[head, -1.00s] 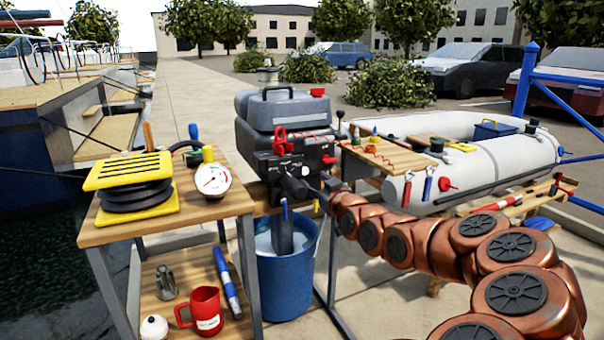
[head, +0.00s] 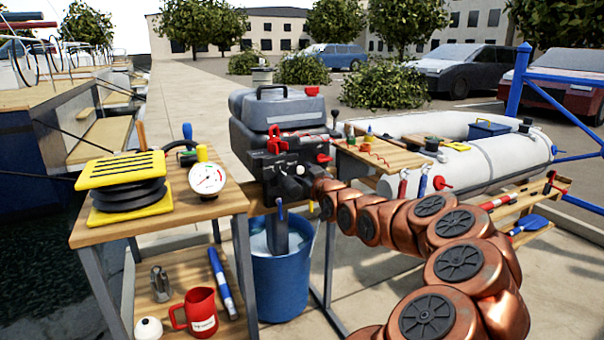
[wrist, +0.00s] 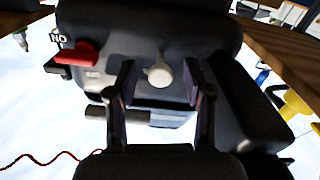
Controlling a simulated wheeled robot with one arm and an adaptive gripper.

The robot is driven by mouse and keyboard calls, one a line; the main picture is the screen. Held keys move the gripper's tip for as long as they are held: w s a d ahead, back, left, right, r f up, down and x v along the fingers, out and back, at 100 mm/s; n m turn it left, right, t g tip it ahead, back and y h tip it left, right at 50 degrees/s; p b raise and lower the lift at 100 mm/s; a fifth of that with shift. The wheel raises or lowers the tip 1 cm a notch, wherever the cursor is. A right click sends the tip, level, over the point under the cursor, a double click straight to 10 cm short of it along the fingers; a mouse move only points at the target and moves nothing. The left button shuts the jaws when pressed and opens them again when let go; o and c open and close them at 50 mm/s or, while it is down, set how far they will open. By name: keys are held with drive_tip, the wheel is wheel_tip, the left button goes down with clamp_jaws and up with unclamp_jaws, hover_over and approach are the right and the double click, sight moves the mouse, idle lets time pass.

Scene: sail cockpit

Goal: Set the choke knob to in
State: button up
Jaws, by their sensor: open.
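The outboard motor (head: 285,125) stands clamped upright over a blue bucket, its dark front panel facing me. A pale grey round knob (wrist: 159,73) on a short stem sticks out of the panel in the wrist view; I take it for the choke knob. How far in or out it sits I cannot tell. My gripper (wrist: 160,82) is open, one dark finger on each side of the knob with a gap on both sides. In the head view my dark gripper (head: 295,186) is at the motor's front, partly lost against it.
A red switch (wrist: 78,53) with white lettering sits left of the knob in the wrist view. A wooden bench with a yellow-and-black pump (head: 122,180) and a gauge (head: 207,179) is left of the motor. The blue bucket (head: 281,285) stands below. A grey inflatable boat (head: 480,165) lies right.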

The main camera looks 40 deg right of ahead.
clamp_jaws()
idle(0.4)
